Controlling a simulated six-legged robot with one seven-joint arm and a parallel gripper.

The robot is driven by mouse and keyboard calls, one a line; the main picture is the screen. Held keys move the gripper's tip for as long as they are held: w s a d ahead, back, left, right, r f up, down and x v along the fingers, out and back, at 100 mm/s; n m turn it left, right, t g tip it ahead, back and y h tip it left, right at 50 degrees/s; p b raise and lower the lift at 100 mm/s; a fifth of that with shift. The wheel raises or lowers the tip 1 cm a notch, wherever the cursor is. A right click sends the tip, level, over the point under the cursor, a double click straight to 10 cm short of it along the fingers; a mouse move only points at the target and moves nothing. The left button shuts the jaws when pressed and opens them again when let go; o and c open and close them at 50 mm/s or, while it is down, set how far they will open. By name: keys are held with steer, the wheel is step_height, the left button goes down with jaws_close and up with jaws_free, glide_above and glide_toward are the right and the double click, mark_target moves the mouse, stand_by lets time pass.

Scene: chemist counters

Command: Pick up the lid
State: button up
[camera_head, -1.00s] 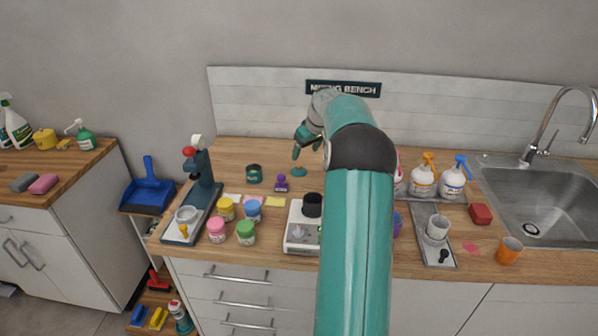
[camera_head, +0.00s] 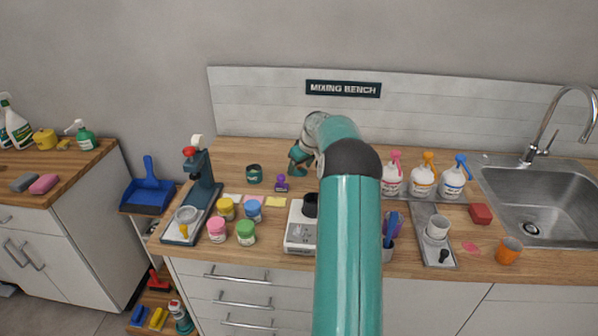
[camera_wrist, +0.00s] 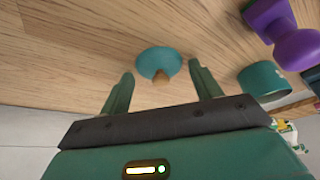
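The lid (camera_wrist: 152,59) is a small teal disc with a tan knob. In the wrist view it lies on the wooden counter, with the knob toward my gripper. My gripper (camera_wrist: 160,73) is open, one finger on each side of the lid's near part, and nothing is held. Whether the fingers touch the lid cannot be told. In the head view my gripper (camera_head: 297,166) is low over the back of the counter and I cannot make out the lid there. An open teal jar (camera_head: 254,174) stands to the left; it also shows in the wrist view (camera_wrist: 262,80).
A purple stamp-like object (camera_head: 281,184) stands between the jar and my gripper. Several coloured small jars, a scale (camera_head: 300,232) and a press stand (camera_head: 203,195) are in front and left. Pump bottles (camera_head: 422,182) stand to the right. The back wall (camera_head: 260,105) is close behind.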

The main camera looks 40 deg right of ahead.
mark_target(299, 172)
steer(key=c, duration=1)
steer(key=shift+s+f, duration=0.1)
steer(key=shift+f, duration=0.05)
steer(key=shift+r, duration=0.35)
steer(key=shift+c, duration=0.6)
steer(key=r, duration=0.1)
steer(key=a+r, duration=0.1)
steer(key=r, duration=0.1)
steer(key=shift+r, duration=0.2)
jaws_close()
steer(key=a+r, duration=0.9)
steer(key=a, duration=0.4)
